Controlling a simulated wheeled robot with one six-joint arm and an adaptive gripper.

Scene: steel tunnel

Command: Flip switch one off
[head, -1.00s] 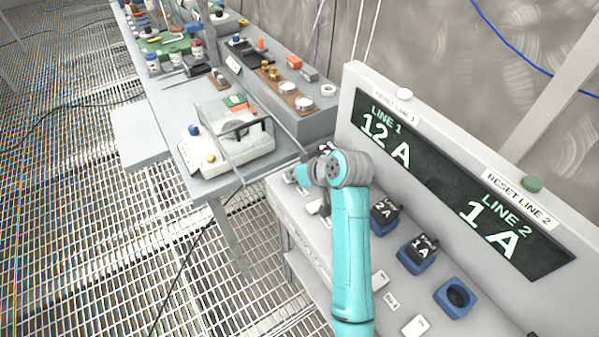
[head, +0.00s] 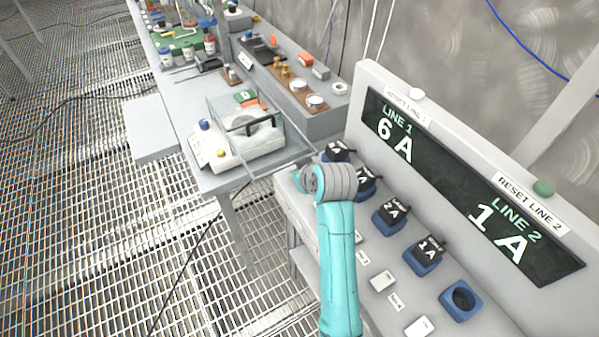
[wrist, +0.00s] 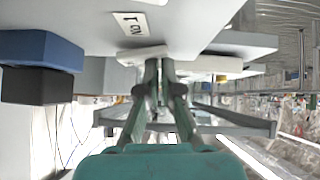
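Switch one is a white rocker (wrist: 143,55) beside a small label bearing a 1 (wrist: 133,22) on the grey panel in the wrist view. My gripper (wrist: 159,68) has its fingers drawn together with their tips at the rocker, seemingly touching it; exact contact is unclear. In the head view my arm's wrist hides the gripper and switch one. The line 1 display (head: 394,139) reads 6 A, and the line 2 display (head: 500,232) reads 1 A. Other white switches, one of them here (head: 382,281), lie along the panel's front.
Black plugs in blue sockets, such as the 2 A plug (head: 392,212) and 1 A plug (head: 428,250), line the panel beside my arm. An empty blue socket (head: 462,300) is nearer. A bench (head: 160,97) with equipment stands at left. Grated floor is open further left.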

